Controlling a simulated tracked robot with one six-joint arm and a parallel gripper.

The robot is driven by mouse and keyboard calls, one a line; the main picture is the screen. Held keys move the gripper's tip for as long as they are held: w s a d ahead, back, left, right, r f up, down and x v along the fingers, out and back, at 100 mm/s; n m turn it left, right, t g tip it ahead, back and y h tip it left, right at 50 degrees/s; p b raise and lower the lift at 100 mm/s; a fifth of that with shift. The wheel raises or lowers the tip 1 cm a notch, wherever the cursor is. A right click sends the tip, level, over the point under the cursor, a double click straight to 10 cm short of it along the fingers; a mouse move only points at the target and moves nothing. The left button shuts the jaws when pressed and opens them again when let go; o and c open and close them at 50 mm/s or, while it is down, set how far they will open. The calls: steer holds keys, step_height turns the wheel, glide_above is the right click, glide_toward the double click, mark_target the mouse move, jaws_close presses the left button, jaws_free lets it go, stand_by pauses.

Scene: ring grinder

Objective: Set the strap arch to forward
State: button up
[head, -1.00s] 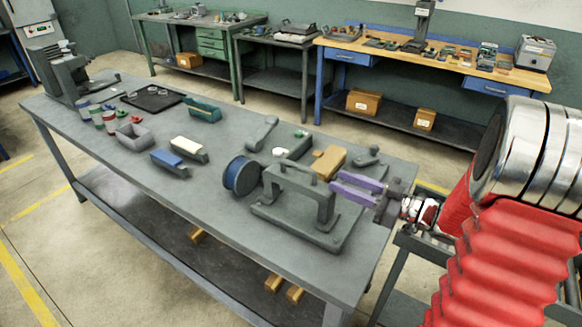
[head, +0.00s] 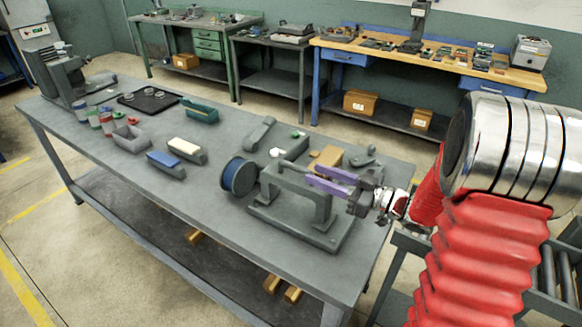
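The strap arch (head: 325,212), which I take to be the grey frame on the flat grey base plate (head: 305,230), stands near the right end of the long workbench. It is upright, with a handle-like bar on top and a blue wheel (head: 239,176) at its left. My gripper (head: 313,174) comes in from the right. Its two purple fingers are parallel, with a visible gap between them. They overlap the arch's top right in the picture and hide part of it. I cannot tell whether they touch it. I see nothing clearly held between them.
Behind the arch lie a tan block (head: 329,155), a grey lever-shaped part (head: 259,134) and another small grey part (head: 363,157). Blue (head: 166,163) and cream (head: 186,149) topped blocks sit left. The front middle of the workbench (head: 175,210) is clear.

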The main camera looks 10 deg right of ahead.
mark_target(278, 159)
steer(key=x, duration=0.8)
steer(key=shift+d, duration=0.1)
steer(key=shift+c, duration=0.4)
steer(key=shift+s, duration=0.1)
jaws_close()
